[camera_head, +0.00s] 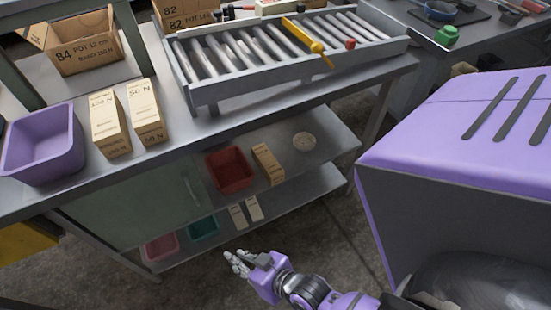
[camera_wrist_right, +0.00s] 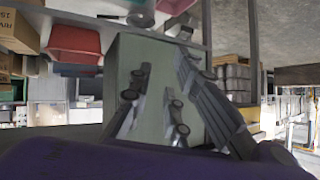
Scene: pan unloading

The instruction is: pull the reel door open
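A grey-green door panel (camera_head: 135,205) fronts the left part of the workbench's lower space. It looks shut, with a thin upright handle (camera_head: 191,190) near its right edge. No label shows that it is the reel door. My right gripper (camera_head: 237,263) is in front of the bench, low and to the right of the panel, apart from it. Its fingers are spread and empty. In the right wrist view, the fingers (camera_wrist_right: 160,105) show in front of the green panel (camera_wrist_right: 150,55). My left gripper is not in view.
Right of the panel, open shelves hold a red bin (camera_head: 229,170), a small carton (camera_head: 268,163) and a teal bin (camera_head: 203,229). On the bench (camera_head: 190,140) are a purple bin (camera_head: 43,145), cartons and a roller rack (camera_head: 205,92). A large purple-topped body (camera_head: 450,150) fills the right.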

